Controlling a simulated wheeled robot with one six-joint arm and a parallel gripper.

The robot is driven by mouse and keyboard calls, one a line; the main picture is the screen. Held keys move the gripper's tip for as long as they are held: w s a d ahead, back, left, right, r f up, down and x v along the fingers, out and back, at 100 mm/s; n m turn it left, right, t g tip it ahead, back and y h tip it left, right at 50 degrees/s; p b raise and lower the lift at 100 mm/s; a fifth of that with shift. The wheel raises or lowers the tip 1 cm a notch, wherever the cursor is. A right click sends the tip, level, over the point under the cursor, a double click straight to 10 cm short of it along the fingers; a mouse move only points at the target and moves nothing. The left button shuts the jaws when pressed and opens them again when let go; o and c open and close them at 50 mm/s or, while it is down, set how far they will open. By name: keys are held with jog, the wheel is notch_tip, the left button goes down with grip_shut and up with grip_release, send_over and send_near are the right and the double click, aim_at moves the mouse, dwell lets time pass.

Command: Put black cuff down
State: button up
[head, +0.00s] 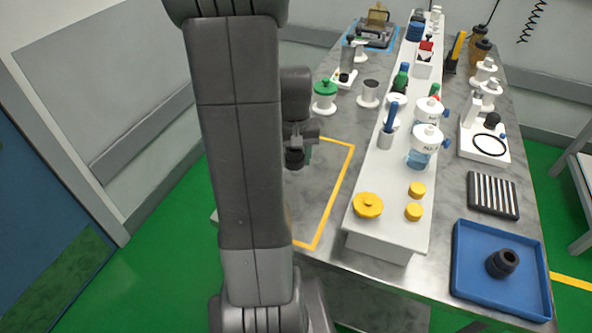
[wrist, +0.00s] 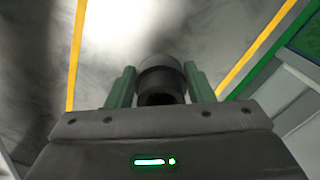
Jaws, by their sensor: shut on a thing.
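The black cuff (wrist: 160,78) is a short dark cylinder with a hollow end, held between the two green fingers of my gripper (wrist: 161,87) in the wrist view. In the head view my gripper (head: 300,150) hangs over the left part of the grey table, beside my arm link, with the dark cuff (head: 294,159) at its lower end. Below is an area outlined in yellow tape (head: 335,190), partly hidden by my arm. The gap between cuff and tabletop is hard to judge.
A white raised shelf (head: 385,185) with yellow caps and bottles stands right of the outline. A green-topped spool (head: 325,95) and a dark-topped one (head: 369,94) stand behind it. A blue tray (head: 475,285) holding a black ring-shaped part (head: 502,263) is at front right.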

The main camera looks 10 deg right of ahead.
aim_at(295, 179)
jog(key=shift+f, duration=2.35)
jog(key=shift+f, duration=0.15)
jog(key=o, duration=1)
notch_tip(295, 179, up, 8)
jog(key=shift+f, duration=0.1)
jog(key=shift+f, duration=0.15)
